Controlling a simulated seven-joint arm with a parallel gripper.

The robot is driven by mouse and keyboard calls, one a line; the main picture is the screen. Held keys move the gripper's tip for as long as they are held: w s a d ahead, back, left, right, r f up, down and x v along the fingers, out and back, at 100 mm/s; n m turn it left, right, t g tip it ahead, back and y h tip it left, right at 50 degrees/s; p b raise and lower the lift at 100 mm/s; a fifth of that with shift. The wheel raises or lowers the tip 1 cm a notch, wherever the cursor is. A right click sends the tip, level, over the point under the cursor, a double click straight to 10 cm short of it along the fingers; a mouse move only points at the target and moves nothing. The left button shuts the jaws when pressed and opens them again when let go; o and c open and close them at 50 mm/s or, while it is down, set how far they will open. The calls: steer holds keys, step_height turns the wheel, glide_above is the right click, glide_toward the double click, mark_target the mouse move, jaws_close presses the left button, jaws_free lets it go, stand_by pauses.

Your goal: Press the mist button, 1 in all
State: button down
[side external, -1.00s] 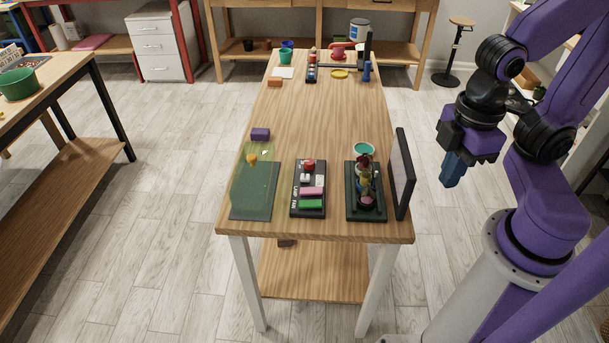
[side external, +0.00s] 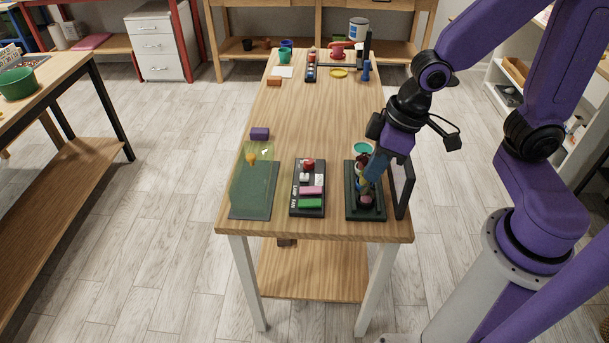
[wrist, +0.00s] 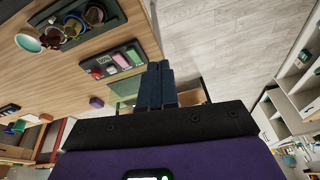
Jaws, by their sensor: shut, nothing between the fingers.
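The black button panel (side external: 297,206) lies flat near the front edge of the table. It carries a red round button (side external: 308,165), small white buttons (side external: 304,178), a pink bar (side external: 311,191) and a green bar (side external: 310,204). Its side lettering is too small to read surely, so I cannot tell which button is mist.
The dark green tray (side external: 352,210) holds several small colourful items, partly hidden by my fingers. A dark upright screen (side external: 403,185) stands on its right. A translucent green case (side external: 254,190) is left of the panel, a purple block (side external: 260,134) behind it. Mid-table is clear.

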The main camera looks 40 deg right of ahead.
steer(key=w+f+m+t+y, duration=0.1)
steer(key=w+f+m+t, duration=0.35)
steer(key=w, duration=0.85)
steer(key=m+t, duration=0.2)
steer(key=m, duration=0.5)
glide_above(308, 176)
steer(key=shift+f, duration=2.1)
steer(key=shift+f, duration=0.1)
steer(key=shift+f, duration=4.3)
steer(key=shift+f, duration=0.95)
steer(key=shift+r, duration=0.95)
steer(key=shift+r, duration=0.1)
